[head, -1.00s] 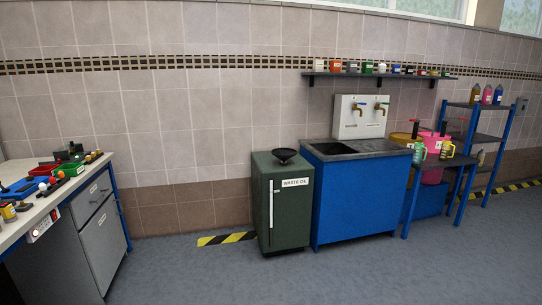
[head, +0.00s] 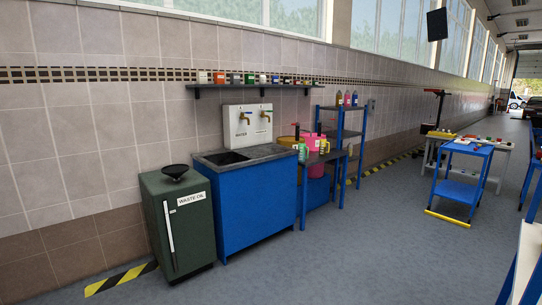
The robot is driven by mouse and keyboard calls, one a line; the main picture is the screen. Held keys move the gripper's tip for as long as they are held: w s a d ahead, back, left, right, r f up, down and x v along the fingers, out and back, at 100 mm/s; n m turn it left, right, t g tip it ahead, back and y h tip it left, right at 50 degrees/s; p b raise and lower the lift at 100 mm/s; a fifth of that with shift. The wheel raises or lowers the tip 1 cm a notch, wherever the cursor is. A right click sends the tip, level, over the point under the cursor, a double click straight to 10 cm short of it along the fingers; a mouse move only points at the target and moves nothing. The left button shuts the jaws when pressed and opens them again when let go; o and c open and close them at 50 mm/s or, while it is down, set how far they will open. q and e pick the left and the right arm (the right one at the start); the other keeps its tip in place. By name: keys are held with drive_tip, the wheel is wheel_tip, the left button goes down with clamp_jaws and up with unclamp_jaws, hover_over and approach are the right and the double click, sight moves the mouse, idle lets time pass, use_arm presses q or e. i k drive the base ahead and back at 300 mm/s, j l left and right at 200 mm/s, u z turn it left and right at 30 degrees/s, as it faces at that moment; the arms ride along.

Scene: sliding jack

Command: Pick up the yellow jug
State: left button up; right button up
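What looks like the yellow jug (head: 325,147) is small in the head view. It stands upright on a small dark-topped table with blue legs (head: 335,155), right of the sink cabinet. A similar greenish jug (head: 302,151) stands to its left on the same table. Fine details of both jugs are too small to tell. Neither of my grippers is in view.
A blue sink cabinet (head: 245,200) and a green waste oil cabinet (head: 178,230) stand along the wall. A pink drum (head: 313,170) is behind the jug table. A blue trolley (head: 465,168) stands at right. The grey floor between is clear.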

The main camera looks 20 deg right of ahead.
sight(323, 145)
drive_tip(key=i+l+z, duration=0.7)
drive_tip(key=i, duration=1.25)
drive_tip(key=i+z, duration=0.25)
drive_tip(key=i, duration=1.3)
